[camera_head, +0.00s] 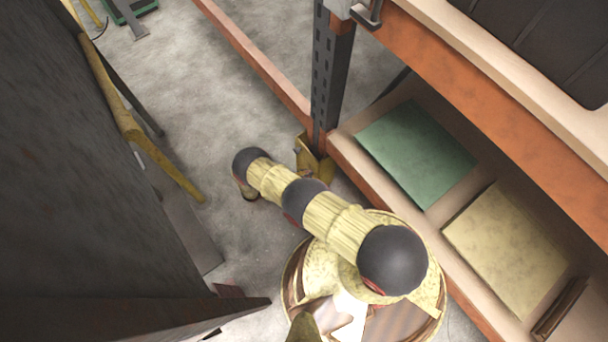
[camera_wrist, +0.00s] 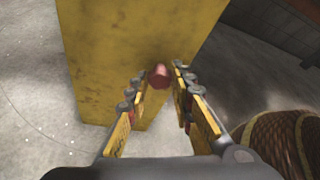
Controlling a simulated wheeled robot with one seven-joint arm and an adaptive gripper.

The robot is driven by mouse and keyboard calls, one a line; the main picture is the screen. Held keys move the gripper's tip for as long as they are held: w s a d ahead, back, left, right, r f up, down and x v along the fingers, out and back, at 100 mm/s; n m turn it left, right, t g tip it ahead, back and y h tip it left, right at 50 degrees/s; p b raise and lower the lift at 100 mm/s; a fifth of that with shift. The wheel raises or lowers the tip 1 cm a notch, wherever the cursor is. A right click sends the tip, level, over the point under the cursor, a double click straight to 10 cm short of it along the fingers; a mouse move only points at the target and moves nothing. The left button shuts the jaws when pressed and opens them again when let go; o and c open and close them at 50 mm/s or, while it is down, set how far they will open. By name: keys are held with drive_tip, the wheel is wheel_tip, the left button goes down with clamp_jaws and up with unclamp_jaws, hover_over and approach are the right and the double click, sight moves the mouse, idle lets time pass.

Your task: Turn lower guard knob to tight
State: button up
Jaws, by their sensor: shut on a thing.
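A small red knob (camera_wrist: 158,75) sticks out of the face of a yellow guard (camera_wrist: 120,45) in the wrist view. My gripper (camera_wrist: 161,83) has its fingertips on either side of the knob and is shut on it. The knob carries no mark that I can read, so its turn angle cannot be told. In the head view the yellow guard (camera_head: 307,157) stands at the foot of the dark rack upright. My arm reaches toward it from below, and the arm hides the gripper and the knob there.
The dark rack upright (camera_head: 327,80) and orange shelf beam (camera_head: 470,80) stand to the right. The lower shelf holds a green box (camera_head: 415,150) and a beige box (camera_head: 507,245). A large dark cabinet (camera_head: 90,180) stands left. Bare concrete floor (camera_head: 225,85) lies between.

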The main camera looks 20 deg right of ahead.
clamp_jaws()
drive_tip(key=m+t, duration=0.3)
drive_tip(key=m, duration=0.3)
drive_tip(key=s+m+t, duration=0.1)
drive_tip(key=m+t, duration=0.2)
drive_tip(key=m, duration=0.3)
drive_tip(key=f+m+t+h, duration=0.1)
drive_tip(key=m+t, duration=0.2)
drive_tip(key=m, duration=0.3)
drive_tip(key=shift+s+d+f+m+t, duration=0.1)
drive_tip(key=shift+s+d+m+t, duration=0.15)
drive_tip(key=shift+m+t, duration=0.15)
idle(0.4)
idle(0.3)
drive_tip(key=o, duration=1)
unclamp_jaws()
drive_tip(key=shift+w, duration=0.1)
drive_tip(key=shift+o, duration=0.2)
